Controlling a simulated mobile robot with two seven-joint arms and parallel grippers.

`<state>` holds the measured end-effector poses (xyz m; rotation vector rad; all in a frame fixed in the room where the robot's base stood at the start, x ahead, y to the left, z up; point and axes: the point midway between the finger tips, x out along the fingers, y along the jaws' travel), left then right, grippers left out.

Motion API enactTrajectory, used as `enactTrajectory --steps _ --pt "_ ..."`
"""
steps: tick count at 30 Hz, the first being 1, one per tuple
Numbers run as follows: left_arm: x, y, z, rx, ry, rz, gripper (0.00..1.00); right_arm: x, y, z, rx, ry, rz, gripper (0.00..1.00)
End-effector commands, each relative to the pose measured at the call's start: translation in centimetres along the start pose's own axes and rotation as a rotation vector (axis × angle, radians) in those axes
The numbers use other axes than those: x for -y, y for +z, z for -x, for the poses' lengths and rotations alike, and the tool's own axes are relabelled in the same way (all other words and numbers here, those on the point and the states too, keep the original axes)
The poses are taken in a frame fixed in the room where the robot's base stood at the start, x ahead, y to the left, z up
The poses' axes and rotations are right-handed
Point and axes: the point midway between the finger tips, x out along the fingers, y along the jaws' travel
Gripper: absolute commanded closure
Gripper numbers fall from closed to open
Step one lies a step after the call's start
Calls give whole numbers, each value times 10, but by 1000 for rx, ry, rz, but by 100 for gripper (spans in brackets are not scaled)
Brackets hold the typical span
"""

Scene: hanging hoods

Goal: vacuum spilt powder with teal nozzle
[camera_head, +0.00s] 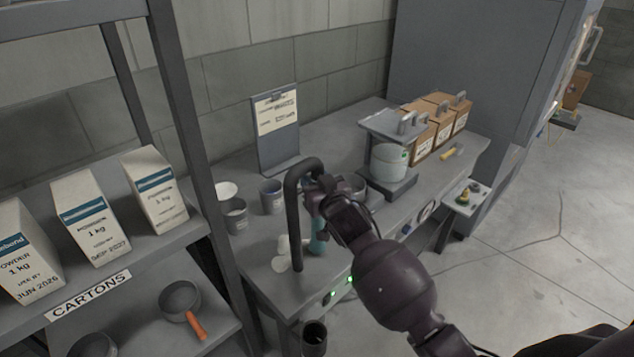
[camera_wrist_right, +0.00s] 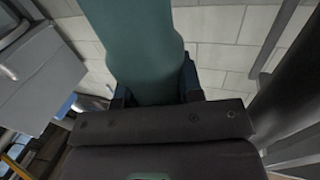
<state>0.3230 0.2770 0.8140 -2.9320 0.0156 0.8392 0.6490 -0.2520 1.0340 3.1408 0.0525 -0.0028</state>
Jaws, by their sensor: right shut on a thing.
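My right gripper (camera_head: 318,208) is shut on the teal nozzle (camera_head: 317,240), which points down over the front left part of the grey bench (camera_head: 335,262). A dark hose (camera_head: 292,215) loops up from beside the gripper and down to the bench front. White spilt powder (camera_head: 283,262) lies on the bench just left of the nozzle. I cannot tell whether the nozzle tip touches the bench. In the right wrist view the teal nozzle (camera_wrist_right: 138,45) fills the space between the jaws. My left gripper is not in view.
Grey cups (camera_head: 235,215) and a clipboard stand (camera_head: 276,135) stand behind the powder. A scale with a white tub (camera_head: 388,162) and boxes (camera_head: 440,125) are at the right. A shelf with cartons (camera_head: 90,226) and a pan (camera_head: 181,301) is at the left.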

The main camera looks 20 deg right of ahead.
Motion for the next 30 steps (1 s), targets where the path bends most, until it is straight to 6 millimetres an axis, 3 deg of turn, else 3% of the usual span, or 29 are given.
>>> enactTrajectory --steps 19,30 --pt "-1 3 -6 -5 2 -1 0 9 -1 -28 -3 0 -1 94" --pt "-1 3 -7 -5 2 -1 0 11 -2 -32 -2 0 -1 94"
